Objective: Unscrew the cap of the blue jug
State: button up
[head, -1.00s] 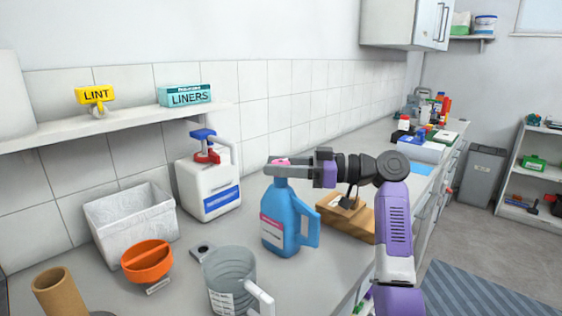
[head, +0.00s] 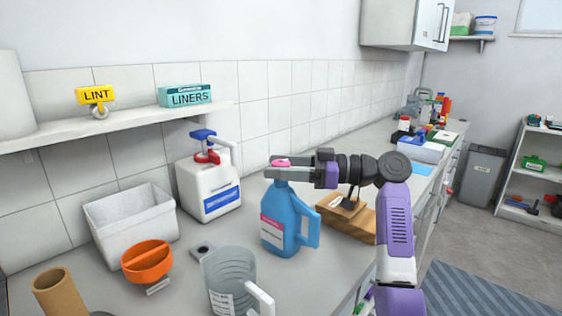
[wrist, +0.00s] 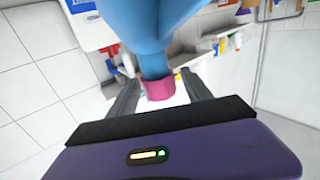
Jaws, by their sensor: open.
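The blue jug (head: 283,222) stands upright on the counter, its handle to the right and a pink and white label on its front. Its pink cap (head: 281,162) sits on top of the neck. In the wrist view the cap (wrist: 160,86) is at the end of the jug's blue neck (wrist: 152,64). My gripper (head: 284,168) reaches in from the right at cap height. Its fingers are open, one on each side of the cap, with gaps showing in the wrist view (wrist: 159,83).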

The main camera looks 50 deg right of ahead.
jog(key=v, duration=0.8)
jog(key=shift+s+d, duration=0.25)
